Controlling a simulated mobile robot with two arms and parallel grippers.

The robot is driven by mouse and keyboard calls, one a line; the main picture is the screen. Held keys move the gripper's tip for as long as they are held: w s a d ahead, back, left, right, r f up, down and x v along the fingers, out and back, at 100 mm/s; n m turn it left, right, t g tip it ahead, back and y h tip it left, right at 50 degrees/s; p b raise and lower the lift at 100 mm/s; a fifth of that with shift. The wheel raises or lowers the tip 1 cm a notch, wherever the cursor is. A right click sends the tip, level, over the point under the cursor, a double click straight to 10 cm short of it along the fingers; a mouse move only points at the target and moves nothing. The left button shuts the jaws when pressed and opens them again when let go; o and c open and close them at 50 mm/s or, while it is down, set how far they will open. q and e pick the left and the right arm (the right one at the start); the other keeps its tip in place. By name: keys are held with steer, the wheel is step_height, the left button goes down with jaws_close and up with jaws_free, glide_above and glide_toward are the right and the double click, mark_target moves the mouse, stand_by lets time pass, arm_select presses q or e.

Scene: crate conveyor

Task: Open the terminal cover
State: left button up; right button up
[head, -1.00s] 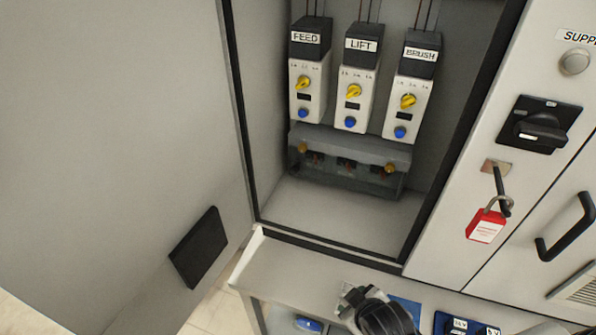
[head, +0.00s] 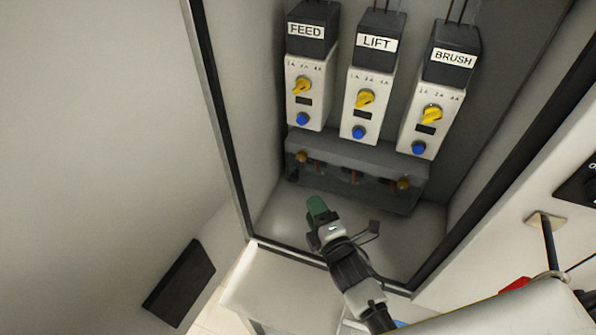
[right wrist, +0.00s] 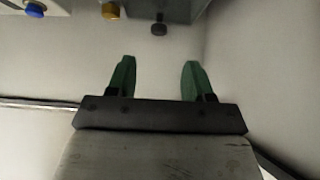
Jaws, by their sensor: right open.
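The terminal cover (head: 340,172) is a dark, see-through box with brass knobs at its left (head: 302,156) and right (head: 403,184), low in the open cabinet. It looks closed over the terminals. My right gripper (head: 317,207) is inside the cabinet opening, below and in front of the cover, apart from it. In the right wrist view its two green fingers (right wrist: 155,80) are spread with nothing between them. A brass knob (right wrist: 110,10) and a dark knob (right wrist: 159,28) show above the fingers there. My left gripper is not in view.
Three units labelled FEED (head: 305,100), LIFT (head: 362,110) and BRUSH (head: 425,125) stand above the cover, with yellow dials and blue buttons. The grey cabinet door (head: 100,130) stands open at left. A red lock (head: 515,284) is at lower right. The cabinet floor is clear.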

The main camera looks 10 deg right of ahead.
mark_target(296, 180)
steer(key=w, duration=0.2)
steer(key=w+a, duration=0.1)
steer(key=w, duration=0.2)
steer(key=w+p, duration=0.1)
steer(key=w, duration=0.1)
steer(key=shift+w+a+r, duration=0.15)
steer(key=shift+a, duration=0.2)
steer(key=shift+w+a, duration=0.2)
steer(key=shift+w, duration=1)
steer(key=shift+c, duration=0.5)
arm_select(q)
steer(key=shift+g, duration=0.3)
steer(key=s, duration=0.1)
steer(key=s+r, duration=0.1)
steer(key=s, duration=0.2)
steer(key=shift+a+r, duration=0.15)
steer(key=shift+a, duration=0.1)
arm_select(e)
jaws_close()
